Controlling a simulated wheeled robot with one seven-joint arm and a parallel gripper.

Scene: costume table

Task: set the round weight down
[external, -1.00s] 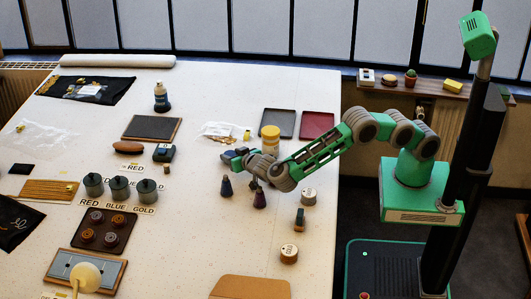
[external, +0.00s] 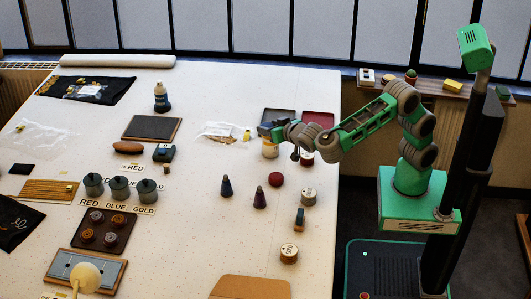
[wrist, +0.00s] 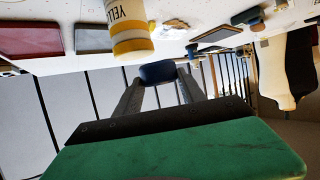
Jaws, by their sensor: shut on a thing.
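My gripper (external: 268,129) is over the back right part of the table, at the yellow-labelled jar (external: 270,150) and in front of its top in the external view. In the wrist view the fingers are shut on a dark blue, rounded piece (wrist: 157,72), which looks like the round weight. The jar (wrist: 131,30) shows right beside the held piece there; I cannot tell whether they touch.
A dark tray (external: 279,113) and a red tray (external: 318,118) lie behind my gripper. A red round piece (external: 276,180), two dark cones (external: 226,186) and labelled round tins (external: 309,196) stand nearer the front. A dark slate board (external: 151,128) lies to the left.

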